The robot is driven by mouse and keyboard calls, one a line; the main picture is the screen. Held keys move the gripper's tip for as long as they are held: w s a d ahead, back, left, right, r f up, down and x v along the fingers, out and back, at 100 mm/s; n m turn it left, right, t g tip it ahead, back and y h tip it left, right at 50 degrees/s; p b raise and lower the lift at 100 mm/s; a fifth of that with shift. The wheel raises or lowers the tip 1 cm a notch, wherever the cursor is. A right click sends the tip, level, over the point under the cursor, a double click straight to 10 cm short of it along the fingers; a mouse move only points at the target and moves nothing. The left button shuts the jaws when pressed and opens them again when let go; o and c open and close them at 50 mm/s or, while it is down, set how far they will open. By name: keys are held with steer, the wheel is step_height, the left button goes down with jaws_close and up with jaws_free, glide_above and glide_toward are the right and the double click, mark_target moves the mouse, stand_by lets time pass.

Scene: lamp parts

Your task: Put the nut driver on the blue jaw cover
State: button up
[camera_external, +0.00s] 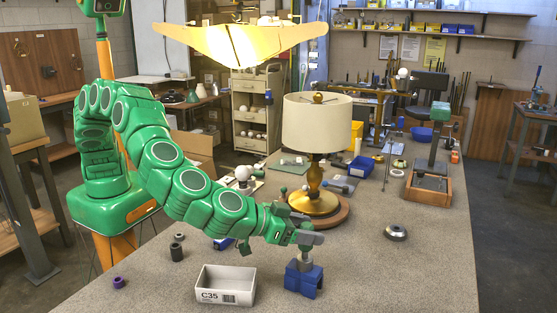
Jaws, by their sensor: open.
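The blue jaw cover (303,281) is a blocky blue piece on the front part of the workbench, right of a white box. A short grey upright piece (306,258) shows directly above it and seems to touch its top. It may be the nut driver, but it is too small to be sure. My gripper (306,241) is just above the jaw cover, at the top of the grey piece. Its jaws are open, but the gap between the fingers is hard to see at this angle.
The white box (226,286) stands left of the jaw cover. A lamp (317,127) on a round wooden base stands behind my gripper. A dark cylinder (177,252), a purple ring (118,282) and a metal ring (396,233) lie on the bench. The front right is clear.

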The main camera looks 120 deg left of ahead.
steer(key=v, duration=1)
